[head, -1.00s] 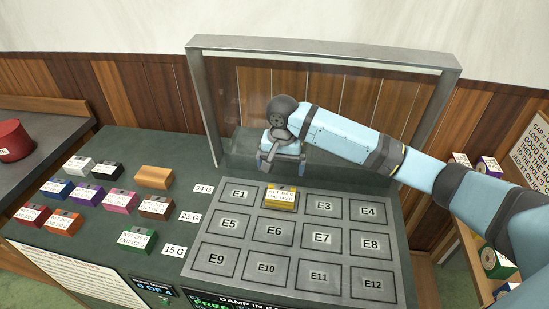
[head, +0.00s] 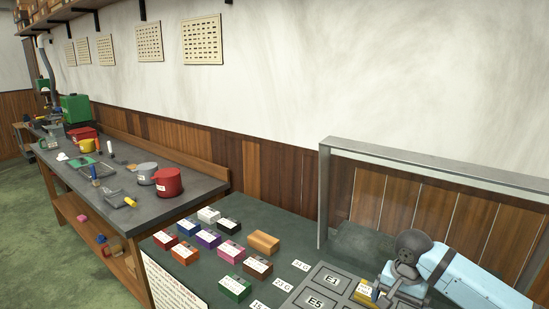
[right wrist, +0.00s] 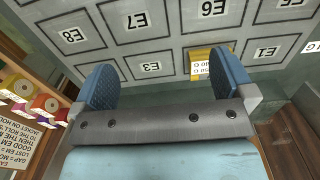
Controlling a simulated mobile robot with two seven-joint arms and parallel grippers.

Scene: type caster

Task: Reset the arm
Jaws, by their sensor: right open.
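My right gripper (head: 398,298) is at the lower right of the head view, beside the grey numbered grid plate (head: 318,287). In the right wrist view its two blue-grey fingers (right wrist: 168,82) are spread apart with nothing between them. A yellow labelled block (head: 366,293) sits on the grid close to the gripper. My left gripper is in neither view.
Several coloured labelled blocks, including a green one (head: 235,288) and an orange one (head: 263,242), lie on the dark green table (head: 262,213). A metal frame (head: 325,200) stands behind the grid. A workbench (head: 200,178) with a red container (head: 168,182) is on the left.

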